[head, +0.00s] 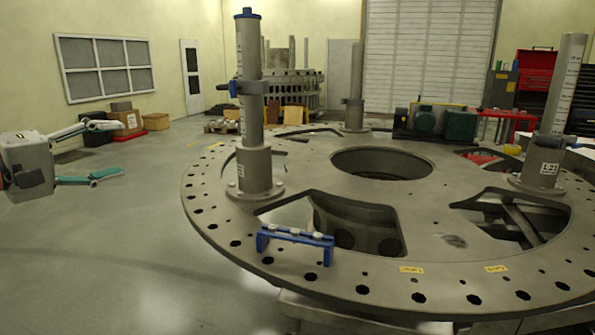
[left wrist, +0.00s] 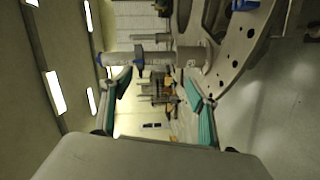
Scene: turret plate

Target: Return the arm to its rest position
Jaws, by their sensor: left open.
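My left gripper (head: 105,152) is at the far left of the head view, level with the turret plate and clear of it. Its two teal-padded fingers are spread wide, with nothing between them. In the left wrist view, the open fingers (left wrist: 160,108) frame the distant room and a grey post. The big round turret plate (head: 330,275) fills the middle and right of the head view, and its edge shows at the upper right of the left wrist view (left wrist: 245,45). My right gripper is not in either view.
Tall grey posts (head: 258,170) with scale marks stand on the plate. A blue bracket (head: 296,240) with several knobs sits at its front left edge. Boxes (head: 128,122) lie by the back wall. The floor (head: 110,250) left of the plate is free.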

